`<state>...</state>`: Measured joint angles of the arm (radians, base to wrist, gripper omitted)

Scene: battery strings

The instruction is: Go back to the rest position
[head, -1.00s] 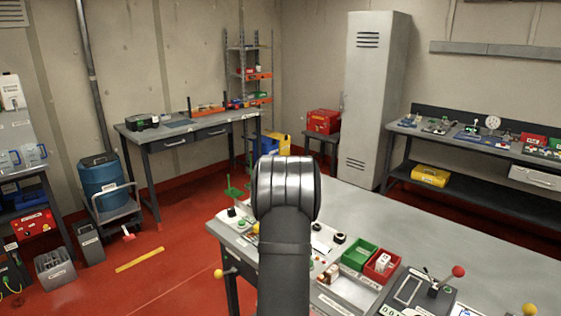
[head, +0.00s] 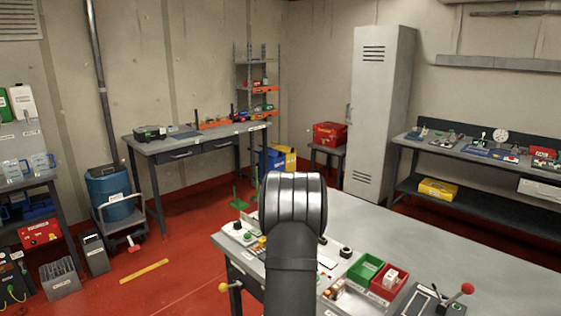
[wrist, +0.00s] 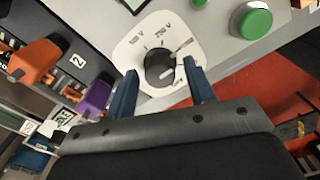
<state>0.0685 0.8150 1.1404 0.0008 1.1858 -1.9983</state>
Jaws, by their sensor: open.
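My gripper (wrist: 162,82) shows in the wrist view with its two blue fingers spread apart and nothing held between them. Ahead of the fingertips is a dark round selector knob (wrist: 160,64) on a white marked plate (wrist: 130,50). The picture does not show clearly how far the fingers are from the knob. In the head view my own arm stands in the lower middle and hides the gripper.
A green button (wrist: 252,20) sits right of the knob. Orange (wrist: 35,62) and purple (wrist: 93,101) parts lie to its left. In the head view the grey bench (head: 440,240) carries a green bin (head: 366,269), a red bin (head: 388,286) and a red-knobbed lever (head: 467,288).

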